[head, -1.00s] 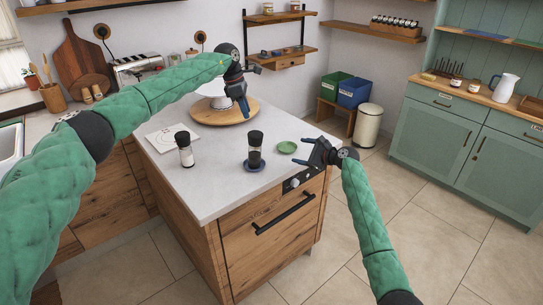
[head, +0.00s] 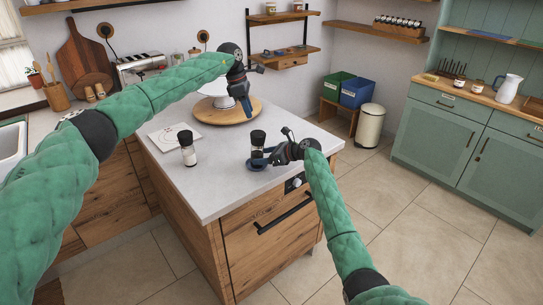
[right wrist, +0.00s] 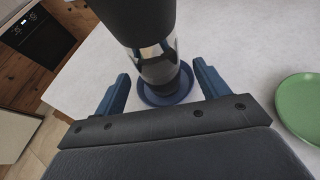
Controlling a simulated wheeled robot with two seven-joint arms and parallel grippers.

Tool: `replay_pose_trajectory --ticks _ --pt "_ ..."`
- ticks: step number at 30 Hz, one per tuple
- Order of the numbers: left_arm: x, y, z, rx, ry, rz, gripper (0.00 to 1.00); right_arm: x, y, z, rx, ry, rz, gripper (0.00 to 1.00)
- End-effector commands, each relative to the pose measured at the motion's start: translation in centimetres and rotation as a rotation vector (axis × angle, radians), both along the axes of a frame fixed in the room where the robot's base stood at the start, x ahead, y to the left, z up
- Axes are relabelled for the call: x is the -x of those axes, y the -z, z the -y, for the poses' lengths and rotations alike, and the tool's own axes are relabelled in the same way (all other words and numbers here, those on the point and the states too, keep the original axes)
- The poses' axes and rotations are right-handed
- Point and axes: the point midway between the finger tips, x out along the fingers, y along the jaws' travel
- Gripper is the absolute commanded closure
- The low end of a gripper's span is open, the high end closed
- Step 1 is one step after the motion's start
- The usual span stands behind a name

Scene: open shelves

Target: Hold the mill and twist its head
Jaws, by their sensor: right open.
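A pepper mill (head: 258,139) with a black head, clear middle and dark base stands upright on a small blue saucer (right wrist: 170,97) on the island worktop. My right gripper (head: 261,158) is open at the mill. In the right wrist view its two blue fingers (right wrist: 162,86) lie either side of the mill's lower part, not closed on it. A second mill (head: 187,148), with a black head and pale contents, stands to the left. My left gripper (head: 243,98) hangs fingers down above the worktop, behind the pepper mill; its finger gap cannot be made out.
A green plate (right wrist: 301,107) lies right of the mill in the right wrist view. A round wooden board (head: 207,117) with a white stand is behind, near my left gripper. A printed sheet (head: 165,136) lies at the back left. The worktop's front left is clear.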

Motion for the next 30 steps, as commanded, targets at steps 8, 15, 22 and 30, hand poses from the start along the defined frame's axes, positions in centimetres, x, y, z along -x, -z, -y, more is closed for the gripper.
replay_pose_trajectory --ticks 8,15,22,30 --pt "0.0 0.0 0.0 0.000 0.000 0.000 0.64 -1.2 1.1 -2.5 0.000 0.001 0.002 0.26" --pt "0.0 0.0 0.0 0.000 0.000 0.000 0.64 -1.4 1.4 -3.0 0.001 0.000 0.002 0.26" --pt "0.0 0.0 0.0 0.000 0.000 0.000 0.64 -1.4 1.4 -3.0 0.001 0.000 0.002 0.40" --pt "0.0 0.0 0.0 0.000 0.000 0.000 0.64 -1.4 1.3 -3.0 0.001 0.000 0.002 0.83"
